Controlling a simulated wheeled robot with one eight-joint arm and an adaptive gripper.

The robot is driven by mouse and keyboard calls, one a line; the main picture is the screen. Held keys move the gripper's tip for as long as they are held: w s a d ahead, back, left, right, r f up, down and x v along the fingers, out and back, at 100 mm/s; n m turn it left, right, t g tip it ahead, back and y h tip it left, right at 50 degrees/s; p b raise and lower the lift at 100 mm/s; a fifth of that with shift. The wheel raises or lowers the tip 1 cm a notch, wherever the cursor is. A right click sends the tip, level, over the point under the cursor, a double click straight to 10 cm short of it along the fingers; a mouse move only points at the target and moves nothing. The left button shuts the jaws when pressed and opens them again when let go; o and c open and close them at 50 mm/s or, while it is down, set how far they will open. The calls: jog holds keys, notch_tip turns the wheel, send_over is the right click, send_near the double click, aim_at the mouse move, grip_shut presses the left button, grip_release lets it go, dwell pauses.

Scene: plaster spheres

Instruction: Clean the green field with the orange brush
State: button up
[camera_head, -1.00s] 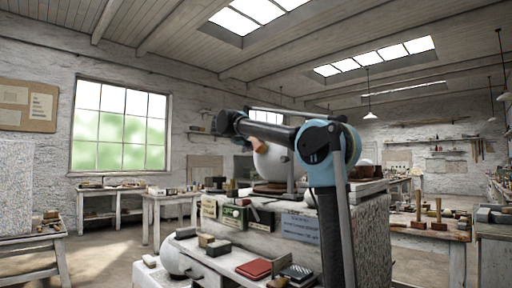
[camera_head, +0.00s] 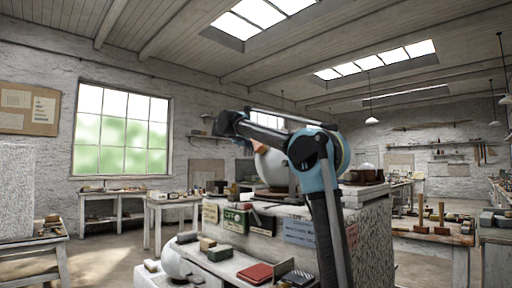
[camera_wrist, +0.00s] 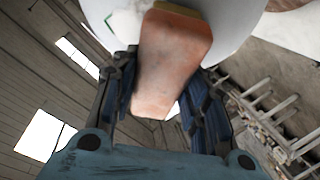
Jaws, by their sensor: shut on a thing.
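The orange brush (camera_wrist: 172,62) is a rounded orange block with a tan strip at its far end. My gripper (camera_wrist: 160,78) is shut on it, one dark finger on each side. A large white plaster sphere (camera_wrist: 235,22) fills the top of the wrist view behind the brush; whether they touch is unclear. A small green patch (camera_wrist: 110,20) shows at the sphere's upper left, left of the brush. In the head view the sphere (camera_head: 271,167) stands on a dark base on the bench, partly behind my arm. My gripper is mostly hidden there.
A speckled block bench (camera_head: 368,245) carries the sphere. A lower shelf holds a red book (camera_head: 255,273), small blocks and another white sphere (camera_head: 176,262). Side tables stand left and right; floor is open at left.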

aim_at(258, 153)
jog(key=shift+s+f, duration=0.1)
jog(key=shift+s+d+f, duration=0.25)
jog(key=shift+s+f, duration=0.4)
jog(key=shift+s, duration=0.15)
jog(key=shift+s+d+f, duration=0.2)
jog(key=shift+s+f, duration=0.45)
jog(key=shift+s, duration=0.1)
jog(key=shift+w+a+r, duration=0.25)
jog(key=shift+w+r, duration=0.5)
jog(key=shift+w, duration=0.1)
jog(key=shift+w, duration=0.1)
jog(key=shift+w+a+r, duration=0.15)
jog(key=shift+w+r, duration=0.5)
jog(key=shift+w, duration=0.1)
jog(key=shift+s, duration=0.1)
